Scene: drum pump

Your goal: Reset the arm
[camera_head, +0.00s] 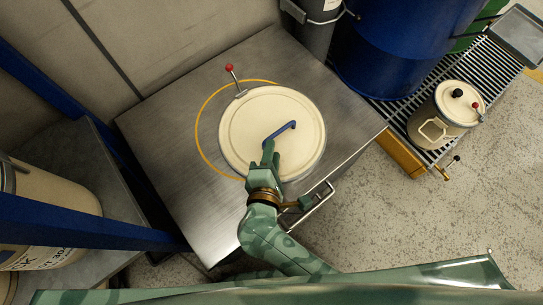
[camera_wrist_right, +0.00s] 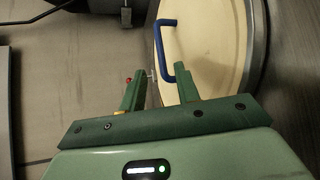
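My right gripper (camera_head: 271,150) is over the cream round lid (camera_head: 245,118), close to the lower left end of its blue handle (camera_head: 281,132). In the right wrist view the two green fingers of the right gripper (camera_wrist_right: 157,72) stand apart, with a gap between them. There the blue handle (camera_wrist_right: 165,50) shows just beyond the fingertips, and its lower end lies in line with the gap. I cannot tell whether a finger touches it. My left gripper is not in view.
The lid is on a metal table (camera_head: 170,130) marked with a yellow ring (camera_head: 199,115). A red-knobbed lever (camera_head: 229,68) stands behind the lid. A blue drum (camera_head: 400,50) and a cream canister (camera_head: 450,115) stand on a grating at right. A blue post (camera_head: 80,225) crosses the left.

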